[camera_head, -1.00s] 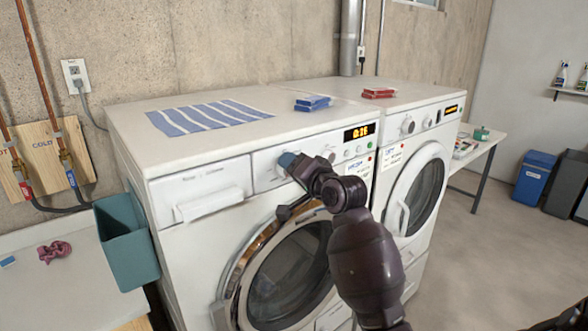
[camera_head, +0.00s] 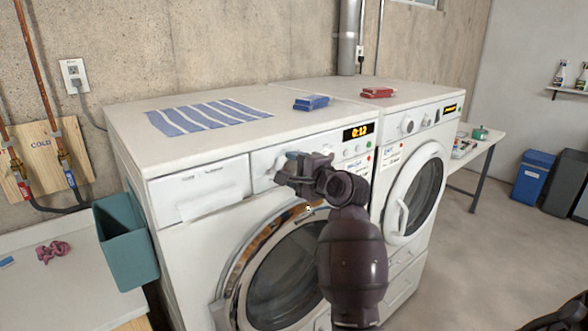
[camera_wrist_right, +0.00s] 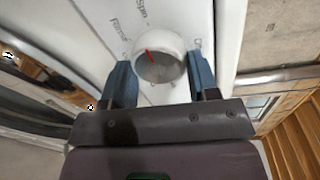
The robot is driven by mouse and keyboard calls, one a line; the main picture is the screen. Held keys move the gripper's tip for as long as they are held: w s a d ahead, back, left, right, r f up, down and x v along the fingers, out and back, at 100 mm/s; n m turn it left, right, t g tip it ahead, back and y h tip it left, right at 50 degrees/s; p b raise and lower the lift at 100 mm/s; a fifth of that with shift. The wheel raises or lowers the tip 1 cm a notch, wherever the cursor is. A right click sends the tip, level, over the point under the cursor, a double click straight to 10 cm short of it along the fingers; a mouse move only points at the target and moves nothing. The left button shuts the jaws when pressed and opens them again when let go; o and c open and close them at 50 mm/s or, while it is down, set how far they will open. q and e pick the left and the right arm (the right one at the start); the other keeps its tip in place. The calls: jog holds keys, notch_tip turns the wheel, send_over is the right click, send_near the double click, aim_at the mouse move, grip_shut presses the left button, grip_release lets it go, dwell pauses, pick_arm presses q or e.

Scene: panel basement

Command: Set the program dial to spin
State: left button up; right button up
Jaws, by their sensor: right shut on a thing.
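The program dial (camera_wrist_right: 160,57) is a white round knob with a red pointer mark, on the front panel of the left washing machine (camera_head: 196,208). My right gripper (camera_wrist_right: 160,72) is shut on the dial, one blue fingertip on each side. In the wrist view the red mark points up and slightly left, toward the printed "Spin" and "Rinse" labels; I cannot tell exactly which it meets. In the head view my right gripper (camera_head: 290,162) hides most of the dial. The display (camera_head: 359,132) reads 0:12. My left gripper is not in view.
A second white machine (camera_head: 398,160) stands to the right. A striped cloth (camera_head: 208,115), a blue folded stack (camera_head: 311,102) and a red one (camera_head: 377,92) lie on top. A teal bin (camera_head: 126,245) hangs at the left side.

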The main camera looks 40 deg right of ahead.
jog(key=shift+m, duration=0.4)
jog(key=o, duration=0.9)
jog(key=s, duration=0.7)
jog(key=s+d+r+b, duration=0.1)
jog(key=s, duration=0.2)
jog(key=shift+s, duration=0.35)
jog(key=shift+a, duration=0.1)
